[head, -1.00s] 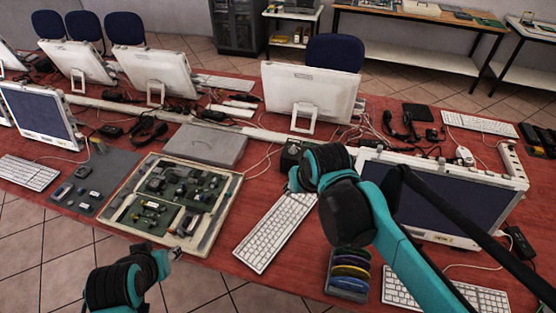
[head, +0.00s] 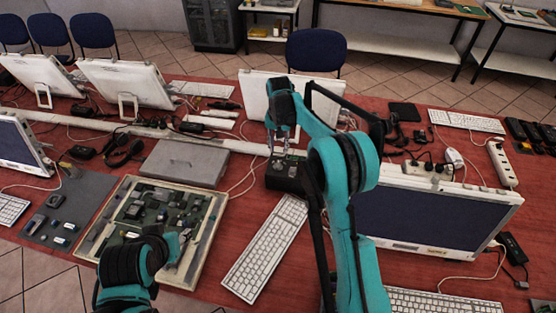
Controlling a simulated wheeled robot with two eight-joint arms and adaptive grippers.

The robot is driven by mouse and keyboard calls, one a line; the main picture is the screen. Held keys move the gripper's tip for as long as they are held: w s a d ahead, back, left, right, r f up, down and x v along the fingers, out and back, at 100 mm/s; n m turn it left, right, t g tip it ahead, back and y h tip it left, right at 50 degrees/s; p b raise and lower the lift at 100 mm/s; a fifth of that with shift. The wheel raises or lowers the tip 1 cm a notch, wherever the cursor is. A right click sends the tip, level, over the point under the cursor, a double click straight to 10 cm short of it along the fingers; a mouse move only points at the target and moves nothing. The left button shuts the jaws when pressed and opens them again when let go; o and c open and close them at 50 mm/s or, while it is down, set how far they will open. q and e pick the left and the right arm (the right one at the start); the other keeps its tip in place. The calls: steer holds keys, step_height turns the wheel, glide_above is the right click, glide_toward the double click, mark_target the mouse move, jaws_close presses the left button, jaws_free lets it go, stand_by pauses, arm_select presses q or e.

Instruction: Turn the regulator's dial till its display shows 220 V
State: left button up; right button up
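The regulator (head: 283,178) is a small dark box on the red table, just behind the white keyboard and left of the right-hand monitor. Its dial and display are too small and too covered by my gripper to read. My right gripper (head: 279,150) points down over the top of the regulator. Its two thin fingers show a gap between them; I cannot tell whether they touch the dial. My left gripper (head: 183,246) is low at the left, over the front right part of the framed circuit board tray, and its fingers are not clear.
A keyboard (head: 265,247) lies in front of the regulator. A monitor (head: 430,215) stands close on the right, and another monitor (head: 255,95) behind. A grey closed case (head: 186,163) and the board tray (head: 207,247) lie left. Cables run around the regulator.

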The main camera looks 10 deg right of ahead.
mark_target(278, 164)
steer(key=shift+w+f, duration=0.25)
steer(key=shift+f, duration=0.25)
step_height(278, 164, down, 8)
steer(key=shift+a+r+b, duration=0.1)
steer(key=shift+b, duration=0.85)
jaws_close()
